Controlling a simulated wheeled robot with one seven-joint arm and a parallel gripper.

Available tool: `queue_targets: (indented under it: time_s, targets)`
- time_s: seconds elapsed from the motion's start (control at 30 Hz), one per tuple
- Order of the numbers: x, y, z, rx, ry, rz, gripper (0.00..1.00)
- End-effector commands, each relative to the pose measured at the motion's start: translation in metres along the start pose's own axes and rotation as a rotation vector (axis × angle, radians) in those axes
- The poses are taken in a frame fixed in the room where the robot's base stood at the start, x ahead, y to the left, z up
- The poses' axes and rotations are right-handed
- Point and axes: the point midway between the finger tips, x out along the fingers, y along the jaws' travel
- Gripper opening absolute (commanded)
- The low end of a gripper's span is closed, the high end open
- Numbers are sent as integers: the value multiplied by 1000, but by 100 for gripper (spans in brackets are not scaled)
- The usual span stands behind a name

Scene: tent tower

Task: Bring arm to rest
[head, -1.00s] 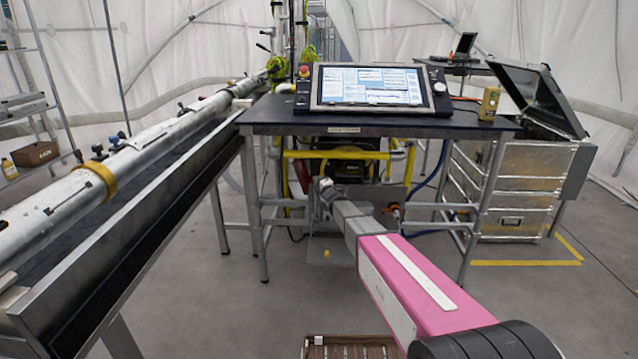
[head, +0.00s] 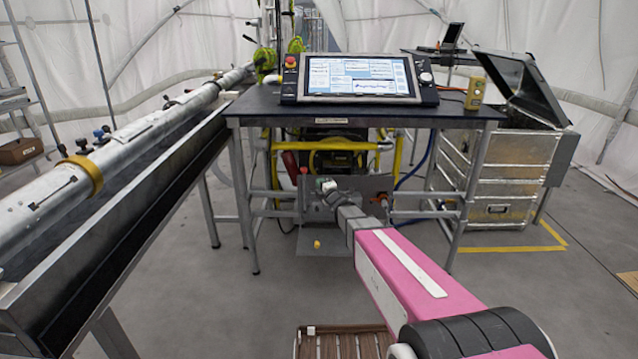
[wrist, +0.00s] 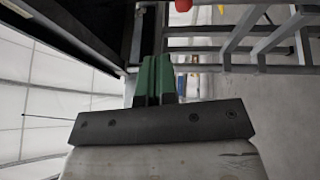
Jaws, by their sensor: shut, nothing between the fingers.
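My gripper shows in the wrist view (wrist: 155,80), with its two green fingers side by side, shut and empty. In the head view my pink arm reaches forward from the lower right, and its far end is small, in front of the table's open underside. I cannot make out the fingers there. In the wrist view the fingers point toward grey metal frame bars (wrist: 235,50).
A dark table (head: 365,113) carries a control console (head: 358,78) and a yellow handheld device (head: 476,93). A long metal pipe (head: 130,138) lies in a trough at left. A metal case (head: 507,165) with its lid open stands at right. A slatted wooden thing (head: 340,345) is below. Grey floor is clear between.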

Motion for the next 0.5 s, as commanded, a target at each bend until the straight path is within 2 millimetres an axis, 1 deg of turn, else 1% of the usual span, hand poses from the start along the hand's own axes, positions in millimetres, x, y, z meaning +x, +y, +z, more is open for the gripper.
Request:
queue_targets:
  time_s: [0.17,0.27,0.37,0.47,0.5]
  targets:
    - [0,0,0,1,-1,-2,0]
    - [-5,-1,4,25,-22,-23,0]
    - [-17,-6,14,93,-81,-81,0]
    - [-38,-14,29,206,-179,-171,0]
    - [-49,-18,35,263,-228,-213,0]
